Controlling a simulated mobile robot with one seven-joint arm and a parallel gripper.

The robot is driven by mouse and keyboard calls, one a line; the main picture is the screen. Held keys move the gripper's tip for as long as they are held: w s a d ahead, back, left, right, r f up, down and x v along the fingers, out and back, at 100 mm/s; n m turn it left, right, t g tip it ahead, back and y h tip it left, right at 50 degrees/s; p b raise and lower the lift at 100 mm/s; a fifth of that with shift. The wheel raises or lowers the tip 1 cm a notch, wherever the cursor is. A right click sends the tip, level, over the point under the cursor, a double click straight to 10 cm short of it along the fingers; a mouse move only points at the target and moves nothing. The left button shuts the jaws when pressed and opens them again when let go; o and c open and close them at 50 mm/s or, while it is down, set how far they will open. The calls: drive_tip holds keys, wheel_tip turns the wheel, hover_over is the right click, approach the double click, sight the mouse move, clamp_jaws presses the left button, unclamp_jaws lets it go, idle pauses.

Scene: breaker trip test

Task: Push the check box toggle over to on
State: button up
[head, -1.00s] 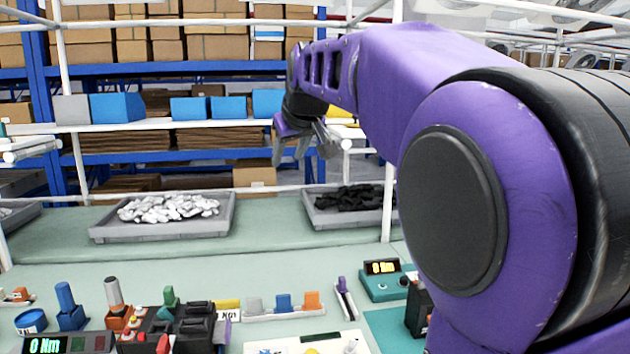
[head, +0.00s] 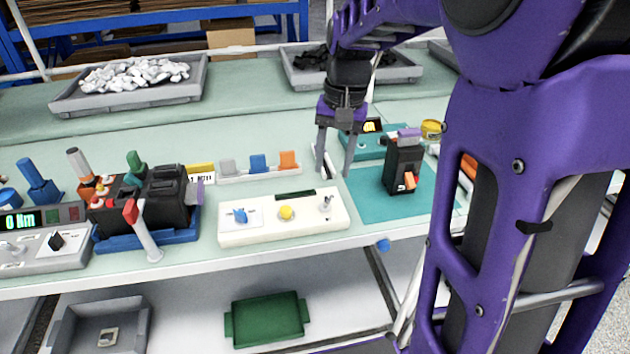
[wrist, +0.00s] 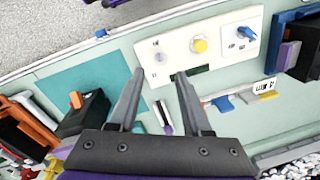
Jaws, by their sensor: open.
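The white check box (head: 268,228) stands near the table's front edge in the head view, with a blue knob (head: 240,215), a yellow button (head: 286,212) and a small metal toggle (head: 326,203) at its right end. The check box also shows turned round in the wrist view (wrist: 220,58), where its toggle (wrist: 159,56) appears just beyond the gap between my fingertips. My gripper (head: 335,165) is open and empty, pointing down above the table behind the box's right end. Its two fingers also show in the wrist view (wrist: 160,78). Which way the toggle leans is too small to tell.
A black breaker (head: 404,165) stands on a teal mat (head: 365,200) right of my gripper. A teal meter (head: 362,145) lies behind. A rack with coloured pieces (head: 258,170) is behind the check box. A black device in a blue holder (head: 150,238) is to the left.

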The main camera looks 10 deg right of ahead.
sight(327, 199)
drive_tip(key=f, duration=0.3)
drive_tip(key=f+b, duration=0.1)
drive_tip(key=f, duration=0.3)
drive_tip(key=a+f, duration=0.1)
drive_tip(key=f, duration=0.2)
drive_tip(key=shift+w+f+b, duration=0.15)
drive_tip(key=shift+w+b, duration=0.05)
drive_tip(key=shift+b, duration=0.2)
drive_tip(key=shift+d, duration=0.1)
clamp_jaws()
